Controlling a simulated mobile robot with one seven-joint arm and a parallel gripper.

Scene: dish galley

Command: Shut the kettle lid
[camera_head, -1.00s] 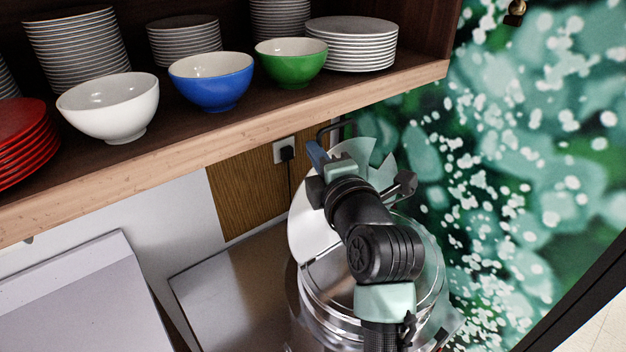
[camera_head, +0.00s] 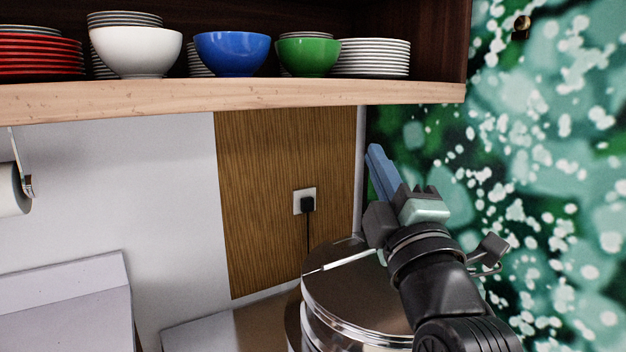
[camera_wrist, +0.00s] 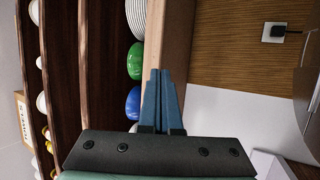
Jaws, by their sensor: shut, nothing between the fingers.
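The large metal kettle (camera_head: 318,334) stands at the lower middle of the head view, partly cut off by the lower edge. Its shiny round lid (camera_head: 345,292) looks flat or nearly flat over the top; my arm hides its right side, so I cannot tell whether it is fully seated. My gripper (camera_head: 380,165) is shut and empty, its blue fingers pointing up above and behind the lid, apart from it. In the wrist view the shut fingers (camera_wrist: 160,95) point toward the shelf edge.
A wooden shelf (camera_head: 200,98) with bowls and plates runs above, to the left of my gripper. A socket with a black plug (camera_head: 306,203) is on the wood panel behind the kettle. A green patterned wall (camera_head: 560,220) is close on the right.

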